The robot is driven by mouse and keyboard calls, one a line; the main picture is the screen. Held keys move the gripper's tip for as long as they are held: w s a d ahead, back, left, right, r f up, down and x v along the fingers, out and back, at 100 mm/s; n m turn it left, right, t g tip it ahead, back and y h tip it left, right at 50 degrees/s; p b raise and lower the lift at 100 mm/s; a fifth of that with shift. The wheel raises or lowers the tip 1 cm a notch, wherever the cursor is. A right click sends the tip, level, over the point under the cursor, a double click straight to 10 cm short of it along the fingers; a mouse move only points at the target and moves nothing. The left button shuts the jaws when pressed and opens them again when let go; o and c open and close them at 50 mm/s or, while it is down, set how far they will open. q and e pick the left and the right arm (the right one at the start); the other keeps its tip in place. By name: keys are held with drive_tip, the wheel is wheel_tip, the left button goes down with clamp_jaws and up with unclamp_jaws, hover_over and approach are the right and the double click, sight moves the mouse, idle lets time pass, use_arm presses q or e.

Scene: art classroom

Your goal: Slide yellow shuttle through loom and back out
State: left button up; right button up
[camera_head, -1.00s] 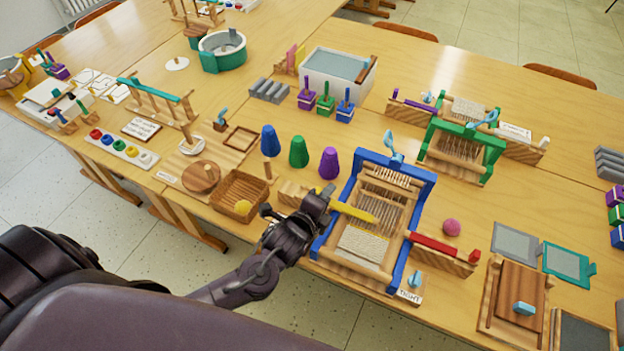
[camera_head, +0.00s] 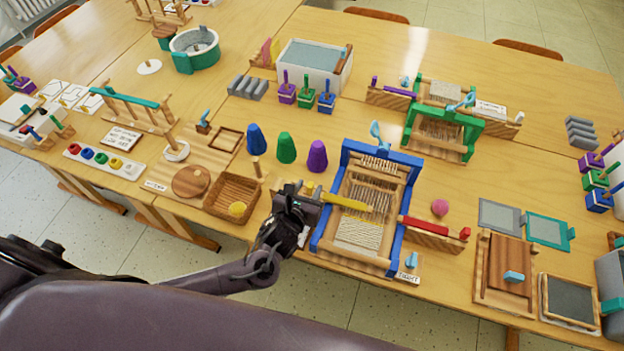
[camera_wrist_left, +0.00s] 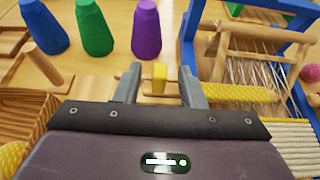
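The yellow shuttle (camera_head: 347,202) lies across the blue loom (camera_head: 407,205). Its right part is over the threads and its left end is by the loom's left post. My left gripper (camera_head: 312,200) is just left of that post, close to the shuttle's left end. In the left wrist view the shuttle (camera_wrist_left: 240,93) points right into the loom. Between the spread fingers of my left gripper (camera_wrist_left: 160,85) stands a small yellow block (camera_wrist_left: 159,73), with a gap on either side. Whether it joins the shuttle is hidden behind the right finger. My right gripper is out of view.
Blue (camera_head: 255,139), green (camera_head: 286,148) and purple (camera_head: 317,156) cones stand behind my gripper. A basket (camera_head: 222,188) is at left. A red shuttle (camera_head: 425,226) and pink ball (camera_head: 440,207) are right of the loom. A green loom (camera_head: 410,120) stands behind.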

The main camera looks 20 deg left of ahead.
use_arm(q)
drive_tip(key=x, duration=0.4)
clamp_jaws()
idle(0.4)
